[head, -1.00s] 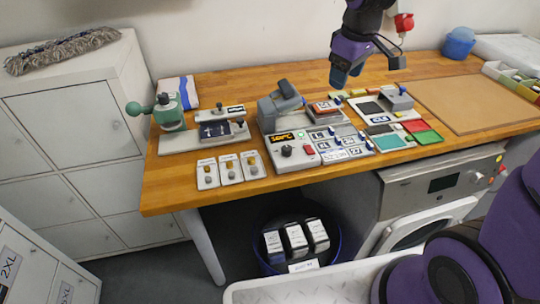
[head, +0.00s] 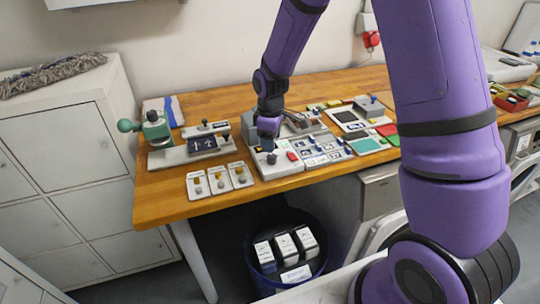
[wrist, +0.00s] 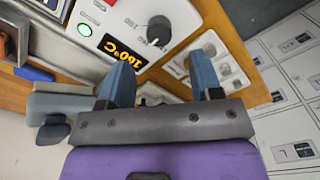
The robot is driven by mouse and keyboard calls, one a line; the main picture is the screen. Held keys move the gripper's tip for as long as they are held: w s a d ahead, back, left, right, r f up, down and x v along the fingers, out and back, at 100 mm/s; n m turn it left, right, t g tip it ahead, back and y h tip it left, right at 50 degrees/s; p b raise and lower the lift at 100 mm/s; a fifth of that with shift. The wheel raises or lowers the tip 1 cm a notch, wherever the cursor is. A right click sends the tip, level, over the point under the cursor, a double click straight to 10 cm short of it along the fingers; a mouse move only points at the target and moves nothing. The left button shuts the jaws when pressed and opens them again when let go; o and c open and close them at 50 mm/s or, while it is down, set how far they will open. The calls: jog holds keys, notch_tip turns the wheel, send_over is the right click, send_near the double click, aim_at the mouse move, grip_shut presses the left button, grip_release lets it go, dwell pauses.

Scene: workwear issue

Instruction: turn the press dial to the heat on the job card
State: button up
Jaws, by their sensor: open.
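The press (head: 282,168) is a white box on the wooden table with a dark round dial (head: 272,158) on its front. In the wrist view the dial (wrist: 158,30) is dark grey with a white pointer mark, beside a black display (wrist: 122,50) reading 160°C in orange. My gripper (head: 268,138) is just above the press front in the head view. In the wrist view its two blue fingers (wrist: 160,64) are apart, with nothing between them, and the dial lies just beyond their tips. I cannot make out which card is the job card.
Three small white plates with knobs (head: 220,180) lie left of the press. A green-handled device (head: 155,128) stands behind them. Label tiles (head: 320,150) lie right of the press. A bin with white boxes (head: 285,245) is under the table.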

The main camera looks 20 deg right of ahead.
aim_at(271, 155)
jog(key=shift+f, duration=3.15)
jog(key=shift+d, duration=0.1)
jog(key=c, duration=0.9)
